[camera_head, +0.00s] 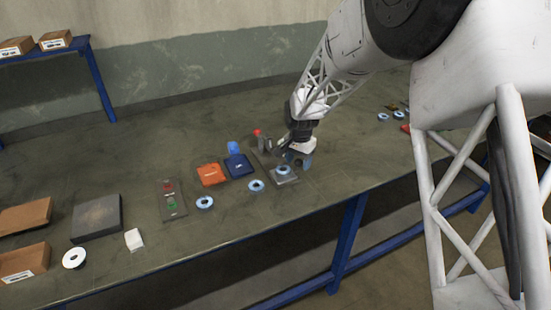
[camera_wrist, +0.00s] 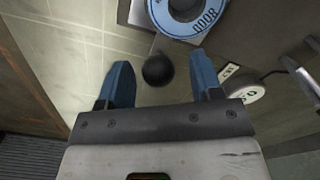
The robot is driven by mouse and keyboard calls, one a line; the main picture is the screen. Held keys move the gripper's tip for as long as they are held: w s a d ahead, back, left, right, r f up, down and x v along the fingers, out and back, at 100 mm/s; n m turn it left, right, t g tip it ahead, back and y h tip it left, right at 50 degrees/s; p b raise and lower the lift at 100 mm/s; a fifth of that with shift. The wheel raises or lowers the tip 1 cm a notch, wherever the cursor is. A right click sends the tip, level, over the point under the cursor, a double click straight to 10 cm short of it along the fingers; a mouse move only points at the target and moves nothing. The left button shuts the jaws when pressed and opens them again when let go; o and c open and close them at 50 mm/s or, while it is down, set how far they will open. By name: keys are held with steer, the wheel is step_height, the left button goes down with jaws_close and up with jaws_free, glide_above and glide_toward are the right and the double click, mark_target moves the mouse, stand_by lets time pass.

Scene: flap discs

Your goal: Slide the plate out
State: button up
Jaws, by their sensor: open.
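A grey metal plate (camera_head: 292,181) carries a blue-and-white flap disc (camera_head: 283,170) near the table's front edge. In the wrist view, the plate's edge (camera_wrist: 137,14) and the blue disc (camera_wrist: 186,12) show at the top, cut off by the frame. A round black knob (camera_wrist: 158,70) lies between my fingers, with space on both sides. Whether it joins the plate is unclear. My gripper (camera_wrist: 161,72) is open, its blue fingers on either side of the knob. In the head view my gripper (camera_head: 300,160) is just behind the plate, pointing down.
A fixture with a red knob (camera_head: 257,132) stands behind the plate. An orange box (camera_head: 210,174), a dark blue box (camera_head: 239,166) and loose discs (camera_head: 256,185) lie to the left. A button panel (camera_head: 172,200) is farther left. A round gauge-like part (camera_wrist: 243,91) is right of my fingers.

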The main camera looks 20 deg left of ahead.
steer(key=shift+r, duration=0.1)
steer(key=shift+r, duration=3.9)
steer(key=shift+d+r, duration=0.2)
steer(key=s+d+r+n+t, duration=0.1)
steer(key=s+d+r, duration=0.65)
steer(key=d, duration=0.35)
steer(key=s+d+r, duration=0.6)
steer(key=s+d, duration=0.2)
steer(key=d, duration=0.4)
steer(key=s+d+n, duration=0.1)
steer(key=s+d, duration=0.6)
steer(key=s, duration=0.6)
steer(key=s+d+t, duration=0.1)
steer(key=s+d, duration=0.6)
steer(key=s, duration=0.5)
steer(key=shift+s+d+f+n+t, duration=0.3)
steer(key=shift+s+d+f+n, duration=0.05)
steer(key=shift+s+f+n, duration=0.05)
